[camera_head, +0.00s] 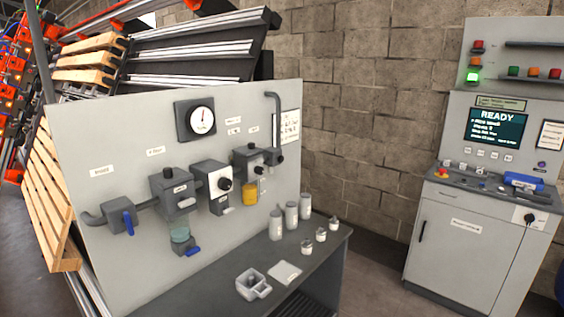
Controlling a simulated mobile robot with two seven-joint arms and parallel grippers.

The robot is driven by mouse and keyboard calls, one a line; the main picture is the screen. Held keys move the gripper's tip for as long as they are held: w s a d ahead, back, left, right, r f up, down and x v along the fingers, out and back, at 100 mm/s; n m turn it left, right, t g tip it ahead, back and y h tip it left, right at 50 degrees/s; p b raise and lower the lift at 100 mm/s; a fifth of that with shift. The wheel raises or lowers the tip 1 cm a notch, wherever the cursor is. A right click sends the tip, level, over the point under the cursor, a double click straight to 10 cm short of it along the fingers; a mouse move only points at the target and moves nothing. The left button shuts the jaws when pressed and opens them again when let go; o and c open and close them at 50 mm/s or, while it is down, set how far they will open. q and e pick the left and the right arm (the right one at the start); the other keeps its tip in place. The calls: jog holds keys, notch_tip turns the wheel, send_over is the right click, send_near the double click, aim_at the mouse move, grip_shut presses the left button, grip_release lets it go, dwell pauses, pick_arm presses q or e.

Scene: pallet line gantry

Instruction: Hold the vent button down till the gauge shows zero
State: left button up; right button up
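The round gauge (201,119) has a white dial in a dark square housing, high on the upright grey panel (105,140). Its needle and numbers are too small to read surely. Below it a row of pipe-linked units runs across the panel: a grey block with a blue lever (128,221), a dark unit over a clear bowl (172,190), a light unit with a black knob (224,184), and a dark unit over a yellow bowl (249,193). I cannot tell which part is the vent button. Neither of my grippers is in view.
A dark bench (232,290) below the panel holds several grey bottles, small jars, a white tub (252,284) and a flat pale pad (285,272). A grey control cabinet (455,245) with a READY screen (496,126) stands right. Floor shows between bench and cabinet.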

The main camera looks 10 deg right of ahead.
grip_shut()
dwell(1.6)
